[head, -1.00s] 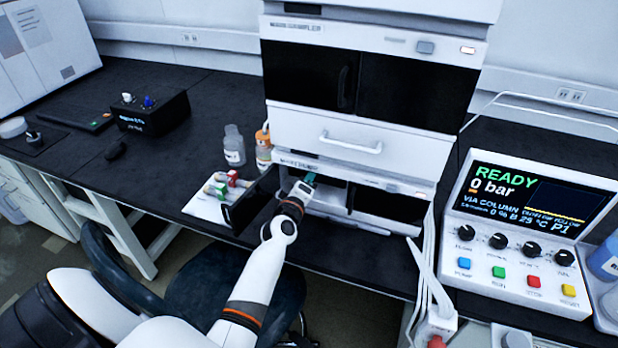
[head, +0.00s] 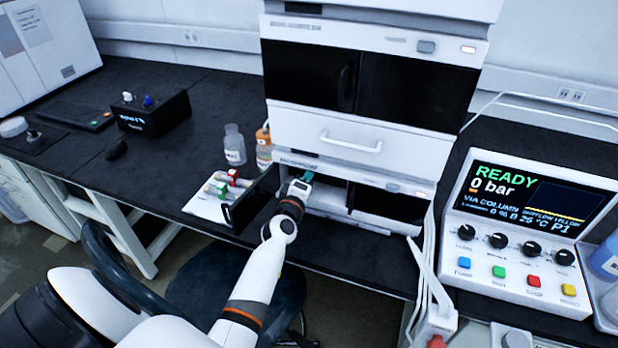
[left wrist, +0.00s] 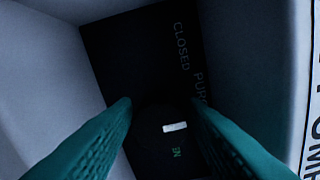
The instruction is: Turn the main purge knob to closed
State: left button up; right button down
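The purge knob (left wrist: 165,148) is a dark round knob with a white mark, low in the left wrist view on a black panel. "CLOSED" is printed above it and green letters, partly readable as "EN", show below the mark. My left gripper (left wrist: 162,103) has its two green fingers apart, one on each side of the knob. I cannot tell whether they touch it. In the head view my left gripper (head: 307,178) reaches into the open lower bay of the stack, and the knob is hidden there. My right gripper is in neither view.
The bay's open black door (head: 250,204) stands left of my arm. A white tray (head: 200,207) with coloured caps and two bottles are beside it. Pale bay walls (left wrist: 45,75) close in around my fingers. A control console (head: 520,270) reading READY, 0 bar stands at right.

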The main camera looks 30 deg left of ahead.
pick_arm(q)
jog(key=shift+o, duration=1.1)
jog(key=v, duration=1.2)
jog(key=shift+f, duration=0.1)
